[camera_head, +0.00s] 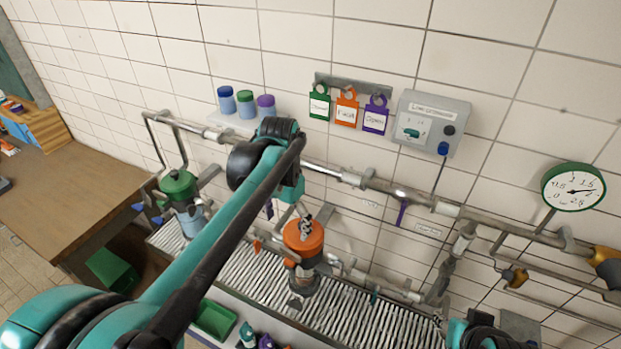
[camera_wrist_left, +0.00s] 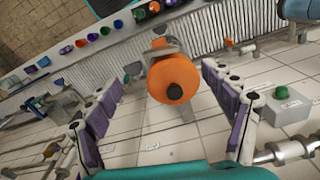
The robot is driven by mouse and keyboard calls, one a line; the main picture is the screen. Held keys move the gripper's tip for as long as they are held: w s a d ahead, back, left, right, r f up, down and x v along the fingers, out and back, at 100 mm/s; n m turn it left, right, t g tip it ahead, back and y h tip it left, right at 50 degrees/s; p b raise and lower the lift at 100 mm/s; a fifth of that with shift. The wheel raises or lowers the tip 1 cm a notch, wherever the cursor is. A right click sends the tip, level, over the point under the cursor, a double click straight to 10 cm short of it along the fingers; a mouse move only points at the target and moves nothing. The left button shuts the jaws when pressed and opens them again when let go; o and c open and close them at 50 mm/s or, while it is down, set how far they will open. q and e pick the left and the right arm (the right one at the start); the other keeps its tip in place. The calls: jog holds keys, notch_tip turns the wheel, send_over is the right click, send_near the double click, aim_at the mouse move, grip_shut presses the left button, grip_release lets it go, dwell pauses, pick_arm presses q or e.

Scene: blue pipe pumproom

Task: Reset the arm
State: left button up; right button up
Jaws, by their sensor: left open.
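My left arm reaches from the lower left of the head view to the middle. Its gripper (camera_head: 291,190) hangs near the pipes, above the orange-topped filter unit (camera_head: 303,238), and is mostly hidden behind the wrist. In the left wrist view, the gripper (camera_wrist_left: 166,92) is open, with purple-padded fingers spread wide. The orange cylinder (camera_wrist_left: 160,80) shows between them, with visible gaps on both sides. The gripper holds nothing visible. Only a teal and black part of my right arm shows at the bottom right of the head view; its gripper does not show.
A green-topped unit (camera_head: 178,184) stands left on the pipework. Behind are tags (camera_head: 346,109), a control box (camera_head: 433,121) and a gauge (camera_head: 573,187). Jars (camera_head: 246,105) stand on a wall shelf. A ribbed grey surface (camera_head: 350,316) lies below. The brown table (camera_head: 75,190) has free room.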

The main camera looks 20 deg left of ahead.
pick_arm(q)
jog(key=s+d+f+n+t+b, duration=0.1)
jog(key=s+f+b, duration=0.4)
jog(key=f+b, duration=0.7)
jog(key=s+d+f+n+t+b, duration=0.2)
jog(key=s+f+t+b, duration=0.4)
jog(key=f+b, duration=0.6)
notch_tip(320, 180, down, 4)
jog(key=shift+d+f, duration=0.25)
jog(key=shift+d, duration=0.45)
